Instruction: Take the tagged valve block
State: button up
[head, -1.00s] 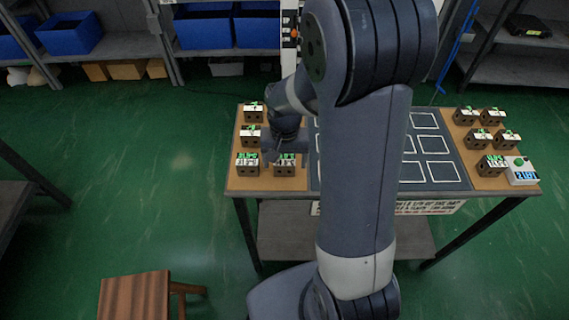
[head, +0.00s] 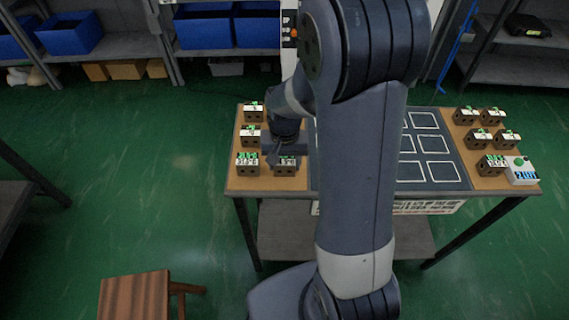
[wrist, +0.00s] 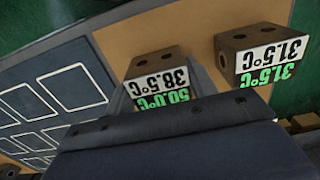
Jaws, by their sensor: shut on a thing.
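Brown valve blocks with white and green reading tags stand on the table's left tan strip. My gripper (head: 285,152) points down over the front block (head: 286,169) nearest the dark centre panel and is shut on it. In the wrist view this block (wrist: 158,63) sits between the fingers, with tag readings 38.5°C and 50.0°C. My gripper hides part of it. A neighbouring block (head: 247,166) stands just to its left; in the wrist view that block (wrist: 262,48) shows 31.5°C twice and is apart from the fingers.
Two more blocks (head: 252,136) stand behind on the left strip. The dark panel (head: 432,185) has empty white-outlined squares. A wooden stool (head: 135,298) stands in front.

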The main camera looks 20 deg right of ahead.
jog(key=c, duration=0.4)
jog(key=shift+w, duration=0.1)
jog(key=shift+c, duration=0.2)
jog(key=shift+r, duration=0.1)
